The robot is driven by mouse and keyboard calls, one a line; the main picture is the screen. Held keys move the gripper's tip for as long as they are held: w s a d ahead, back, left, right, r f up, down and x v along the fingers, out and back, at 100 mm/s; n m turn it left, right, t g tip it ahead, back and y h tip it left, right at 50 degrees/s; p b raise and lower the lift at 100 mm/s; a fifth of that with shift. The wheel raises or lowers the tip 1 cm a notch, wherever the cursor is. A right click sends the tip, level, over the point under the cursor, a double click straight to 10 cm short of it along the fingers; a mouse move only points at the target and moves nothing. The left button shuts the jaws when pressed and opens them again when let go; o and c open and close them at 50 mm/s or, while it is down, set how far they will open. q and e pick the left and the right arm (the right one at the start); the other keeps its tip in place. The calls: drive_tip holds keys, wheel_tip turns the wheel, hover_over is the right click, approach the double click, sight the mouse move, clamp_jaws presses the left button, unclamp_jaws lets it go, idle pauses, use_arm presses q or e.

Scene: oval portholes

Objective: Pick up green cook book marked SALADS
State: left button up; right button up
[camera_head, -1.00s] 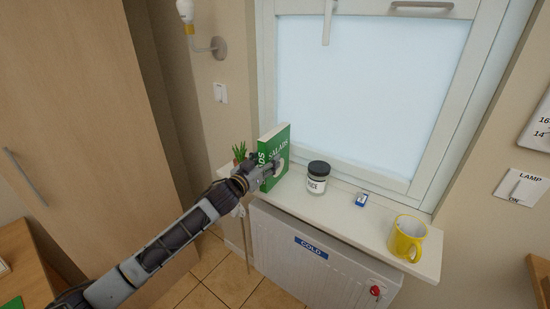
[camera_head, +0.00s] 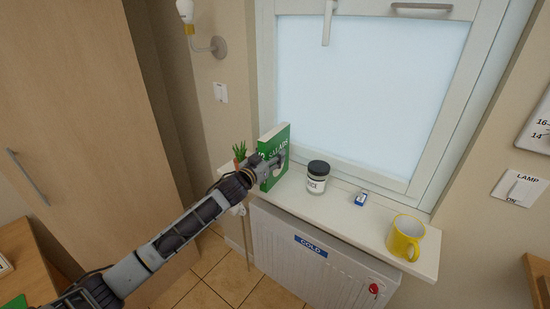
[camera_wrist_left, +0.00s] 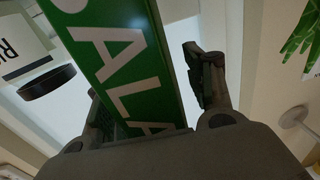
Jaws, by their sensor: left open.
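The green cook book (camera_head: 274,141) marked SALADS stands upright on the windowsill, between a small plant and a jar. My left gripper (camera_head: 271,163) is at the book, in front of its spine and covering part of it. In the left wrist view the book's lettered spine (camera_wrist_left: 125,60) lies between the two open fingers of my left gripper (camera_wrist_left: 155,95). One finger is partly hidden behind the book; a gap shows between the other finger and the book. My right gripper is not in view.
A dark-lidded jar (camera_head: 317,178) stands right of the book, and a potted plant (camera_head: 239,154) close on its left. Farther right on the sill (camera_head: 345,203) are a small blue item (camera_head: 361,199) and a yellow mug (camera_head: 405,238). A radiator (camera_head: 320,262) is below; the window is behind.

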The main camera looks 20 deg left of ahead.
sight(272, 133)
use_arm(q)
clamp_jaws()
drive_tip(key=shift+r, duration=0.1)
idle(0.4)
drive_tip(key=shift+r, duration=5)
